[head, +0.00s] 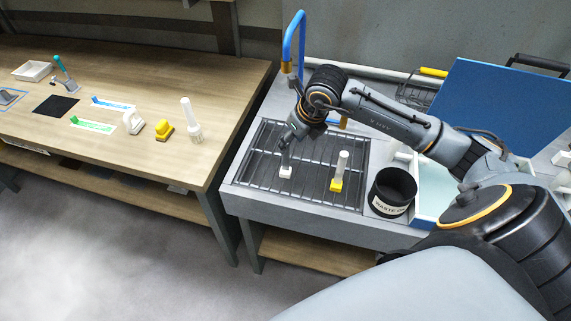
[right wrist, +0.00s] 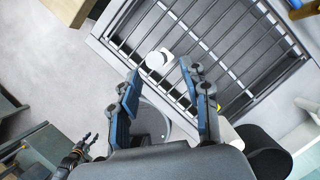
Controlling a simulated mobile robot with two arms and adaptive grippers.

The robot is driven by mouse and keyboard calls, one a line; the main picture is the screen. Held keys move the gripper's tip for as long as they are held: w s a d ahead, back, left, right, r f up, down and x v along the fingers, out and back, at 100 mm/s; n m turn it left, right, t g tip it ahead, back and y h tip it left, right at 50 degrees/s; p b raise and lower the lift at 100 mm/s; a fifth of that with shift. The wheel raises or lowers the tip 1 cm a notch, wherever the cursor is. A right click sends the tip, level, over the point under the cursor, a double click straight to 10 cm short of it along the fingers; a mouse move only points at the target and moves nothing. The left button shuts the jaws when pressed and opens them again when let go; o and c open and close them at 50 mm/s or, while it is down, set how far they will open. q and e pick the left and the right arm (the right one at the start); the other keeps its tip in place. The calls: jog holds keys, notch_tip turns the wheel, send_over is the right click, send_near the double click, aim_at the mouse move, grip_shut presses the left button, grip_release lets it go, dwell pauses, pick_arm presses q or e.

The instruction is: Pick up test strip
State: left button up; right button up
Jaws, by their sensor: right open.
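My right gripper (head: 285,158) points down over the wire rack, just above a small white base (head: 285,172). In the right wrist view the right gripper (right wrist: 161,76) has its two fingers apart with nothing between the pads. A white piece with a round top (right wrist: 156,60) lies beyond the fingertips, over the bars. I cannot tell which piece is the test strip. A dark jointed shape at the lower left of the right wrist view may be my left gripper (right wrist: 82,146); its jaws are unclear.
A black waste bin (head: 391,188) stands right of the wire rack (head: 310,190). A blue tap (head: 292,40) rises behind it. A blue panel (head: 500,105) stands at the right. The wooden table (head: 225,90) at left holds several small tools and blue and green strips.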

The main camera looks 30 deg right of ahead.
jog(key=p+x, duration=0.3)
jog(key=x, duration=0.3)
jog(key=shift+a+f, duration=0.15)
jog(key=shift+f, duration=0.3)
grip_shut()
